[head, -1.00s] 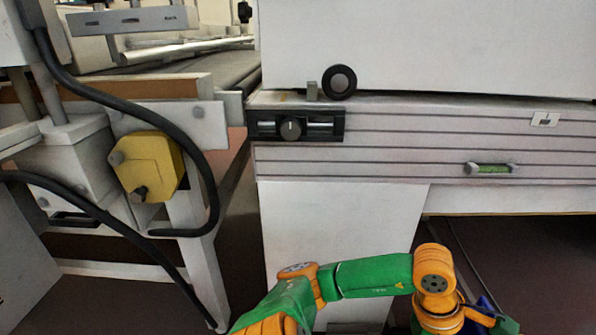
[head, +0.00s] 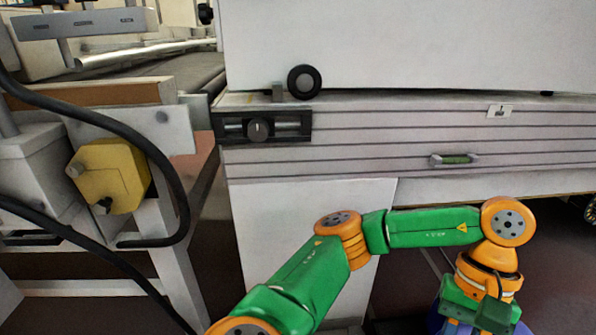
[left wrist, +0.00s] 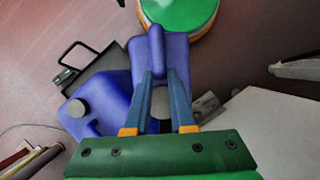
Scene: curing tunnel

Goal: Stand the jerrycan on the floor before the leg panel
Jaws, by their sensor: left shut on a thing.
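The jerrycan (left wrist: 90,115) is blue with a grey cap and shows in the left wrist view. Its upper part lies between the fingers of my left gripper (left wrist: 161,78), which is shut on it. In the head view, only blue edges of the jerrycan (head: 436,318) show at the bottom, behind my left wrist; my fingertips are hidden there. The leg panel (head: 290,240) is the pale upright panel under the machine's ribbed beam, left of my left wrist. A pale panel also stands at the right of the left wrist view (left wrist: 270,130). My right gripper is out of view.
The ribbed beam (head: 400,150) with a knob and green level spans above my arm. A yellow box (head: 112,175) and black cables hang at the left. In the left wrist view, a dark-handled grey object (left wrist: 98,78) lies near the jerrycan on the reddish floor (left wrist: 60,25).

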